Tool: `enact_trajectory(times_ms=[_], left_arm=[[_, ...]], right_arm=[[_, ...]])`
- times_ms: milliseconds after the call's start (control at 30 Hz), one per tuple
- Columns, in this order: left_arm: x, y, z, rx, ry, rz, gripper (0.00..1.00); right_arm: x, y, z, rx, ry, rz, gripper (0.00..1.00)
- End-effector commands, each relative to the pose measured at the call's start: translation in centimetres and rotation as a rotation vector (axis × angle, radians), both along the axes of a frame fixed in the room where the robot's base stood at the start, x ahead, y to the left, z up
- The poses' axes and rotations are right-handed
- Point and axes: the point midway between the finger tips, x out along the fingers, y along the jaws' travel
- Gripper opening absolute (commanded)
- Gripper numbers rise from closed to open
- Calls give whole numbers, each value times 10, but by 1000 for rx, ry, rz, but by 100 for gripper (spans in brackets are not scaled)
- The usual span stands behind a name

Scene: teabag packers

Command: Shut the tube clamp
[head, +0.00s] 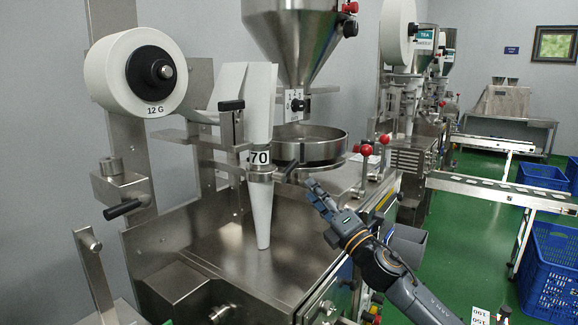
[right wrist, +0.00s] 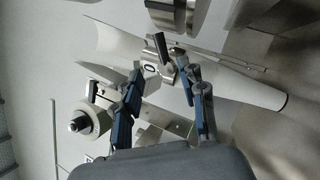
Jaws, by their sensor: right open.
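The tube clamp (head: 260,177) is a metal band around the white paper tube (head: 261,222), just below the "70" plate. Its short dark lever (head: 289,170) sticks out from the band toward the right. In the right wrist view the clamp (right wrist: 168,73) and its lever (right wrist: 161,45) show ahead, between the fingertips, with the tube lying across the picture behind. My right gripper (head: 312,187) is open and empty, to the right of the clamp and slightly lower; it also shows in the right wrist view (right wrist: 162,80). No contact is visible. My left gripper is not in view.
A round metal pan (head: 310,148) under the hopper (head: 297,35) stands behind the clamp. A paper roll (head: 125,75) hangs at left. Red-knobbed levers (head: 366,150) rise right of the gripper. The steel top (head: 210,240) around the tube is mostly clear.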

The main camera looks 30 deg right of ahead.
Motion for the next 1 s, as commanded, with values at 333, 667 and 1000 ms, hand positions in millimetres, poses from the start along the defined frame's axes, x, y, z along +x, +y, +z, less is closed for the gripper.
enact_trajectory(times_ms=[333, 667, 1000], left_arm=[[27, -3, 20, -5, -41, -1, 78], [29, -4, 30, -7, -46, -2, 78], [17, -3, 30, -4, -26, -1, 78]], right_arm=[[52, 2, 25, 4, -1, -2, 41], [90, 5, 39, 4, 0, -1, 41], [97, 5, 40, 3, 2, 0, 41]])
